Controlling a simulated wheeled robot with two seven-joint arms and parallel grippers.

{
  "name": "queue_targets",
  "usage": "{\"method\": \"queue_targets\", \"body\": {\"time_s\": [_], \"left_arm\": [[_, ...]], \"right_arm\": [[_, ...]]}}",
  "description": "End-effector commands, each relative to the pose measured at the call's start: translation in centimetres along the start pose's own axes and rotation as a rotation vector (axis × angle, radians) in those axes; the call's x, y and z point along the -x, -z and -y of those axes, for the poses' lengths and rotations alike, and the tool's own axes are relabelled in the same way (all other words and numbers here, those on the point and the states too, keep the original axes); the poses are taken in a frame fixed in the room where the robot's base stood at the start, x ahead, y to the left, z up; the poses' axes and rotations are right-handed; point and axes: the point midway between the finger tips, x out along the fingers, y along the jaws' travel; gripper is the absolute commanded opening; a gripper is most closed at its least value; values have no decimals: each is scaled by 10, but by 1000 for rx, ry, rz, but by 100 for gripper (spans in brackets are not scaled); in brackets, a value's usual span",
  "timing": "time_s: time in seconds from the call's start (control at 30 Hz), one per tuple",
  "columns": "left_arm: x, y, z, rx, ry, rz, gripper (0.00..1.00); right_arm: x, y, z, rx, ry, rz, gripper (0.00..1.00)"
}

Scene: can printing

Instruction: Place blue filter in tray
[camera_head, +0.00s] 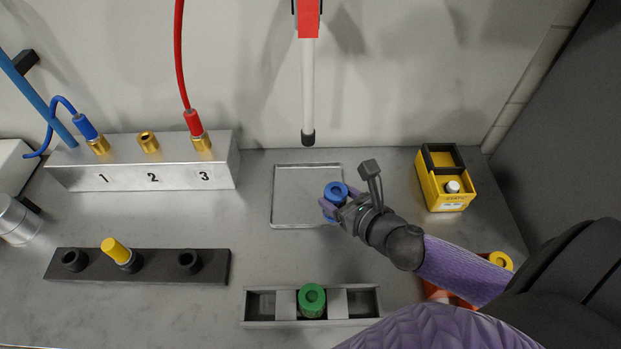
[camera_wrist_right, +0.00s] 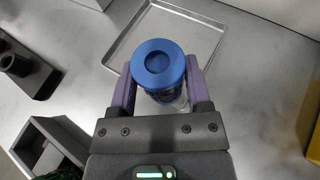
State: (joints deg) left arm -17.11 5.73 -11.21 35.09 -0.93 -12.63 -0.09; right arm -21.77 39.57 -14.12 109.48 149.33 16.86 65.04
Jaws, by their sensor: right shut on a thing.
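The blue filter (camera_head: 336,190) is a short blue cylinder with a round recess in its top. My right gripper (camera_head: 336,202) is shut on it, with one purple finger on each side. In the right wrist view the blue filter (camera_wrist_right: 158,66) stands upright between the fingers of the right gripper (camera_wrist_right: 160,85). The shallow metal tray (camera_head: 290,205) lies on the bench, and the filter is over its right part. The tray (camera_wrist_right: 205,25) also shows behind the filter in the right wrist view. I cannot tell whether the filter touches the tray. My left gripper is not in view.
A green filter (camera_head: 312,300) sits in a metal holder (camera_head: 262,306) at the front. A yellow box (camera_head: 442,190) stands right of the tray. A white rod (camera_head: 308,90) hangs above the tray's back edge. A numbered block (camera_head: 150,175) and a black rack (camera_head: 210,268) are at left.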

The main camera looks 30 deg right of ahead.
Motion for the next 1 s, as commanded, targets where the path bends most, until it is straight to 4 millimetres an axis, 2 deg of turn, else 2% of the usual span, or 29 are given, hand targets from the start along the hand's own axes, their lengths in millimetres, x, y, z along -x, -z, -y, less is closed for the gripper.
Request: {"method": "queue_targets", "body": {"time_s": [0.03, 0.2, 0.33, 0.47, 0.63, 0.97, 1.0], "left_arm": [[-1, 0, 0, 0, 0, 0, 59], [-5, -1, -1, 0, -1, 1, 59], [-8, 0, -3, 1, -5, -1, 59], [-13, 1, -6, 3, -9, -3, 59], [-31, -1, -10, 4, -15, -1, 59], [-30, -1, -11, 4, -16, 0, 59], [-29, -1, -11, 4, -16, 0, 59]], "right_arm": [[-13, -7, 0, 4, 0, 5, 3], [-55, -22, 0, 2, 2, 3, 3], [-76, -31, 0, 1, 2, 1, 3], [-86, -27, 0, -1, 1, -2, 3], [-98, 2, 0, -1, 0, -3, 3], [-98, 2, 0, 0, 0, -1, 3], [-97, 1, 0, 0, 0, -1, 71]]}}
